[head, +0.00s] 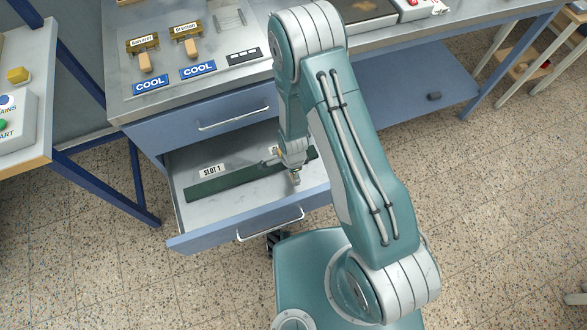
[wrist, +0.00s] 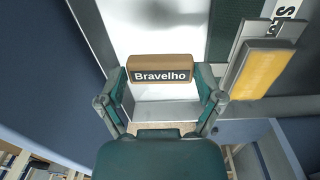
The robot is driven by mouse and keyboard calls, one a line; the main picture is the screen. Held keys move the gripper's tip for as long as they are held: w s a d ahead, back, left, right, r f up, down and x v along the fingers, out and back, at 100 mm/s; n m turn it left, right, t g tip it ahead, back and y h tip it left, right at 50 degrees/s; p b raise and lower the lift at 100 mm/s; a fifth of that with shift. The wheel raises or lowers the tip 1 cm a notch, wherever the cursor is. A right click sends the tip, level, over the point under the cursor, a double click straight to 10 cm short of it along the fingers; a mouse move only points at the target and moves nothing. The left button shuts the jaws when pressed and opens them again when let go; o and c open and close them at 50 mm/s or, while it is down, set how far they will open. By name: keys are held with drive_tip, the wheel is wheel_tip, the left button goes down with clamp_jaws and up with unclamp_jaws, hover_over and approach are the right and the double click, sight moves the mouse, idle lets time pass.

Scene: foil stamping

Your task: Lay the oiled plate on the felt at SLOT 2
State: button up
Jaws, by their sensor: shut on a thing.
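My gripper (head: 294,172) is inside the open drawer, over its right part. In the wrist view my gripper (wrist: 160,92) is shut on a brown plate (wrist: 160,68) lettered "Bravelho", which lies across between the fingertips. Pale drawer floor shows beyond it. The dark green felt (head: 218,184) is a long strip in the drawer; it also shows in the wrist view (wrist: 226,30), to the right of the plate. The SLOT 1 label (head: 212,170) stands behind the felt's left part. A second label, at SLOT 2's side, is mostly hidden by my arm.
The drawer front (head: 230,232) has a bar handle. A yellow block (wrist: 257,72) by a grey edge is right of my fingers; I cannot tell what it is. Two brass pieces with wooden handles (head: 145,62) stand on the bench behind COOL labels (head: 150,85). The left felt is bare.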

drive_tip(key=shift+f, duration=2.4)
drive_tip(key=o, duration=1.1)
drive_tip(key=shift+c, duration=0.2)
drive_tip(key=shift+r, duration=0.1)
drive_tip(key=r, duration=1.1)
drive_tip(key=shift+w+a+r, duration=0.1)
drive_tip(key=shift+w+r, duration=0.15)
drive_tip(key=shift+r, duration=0.1)
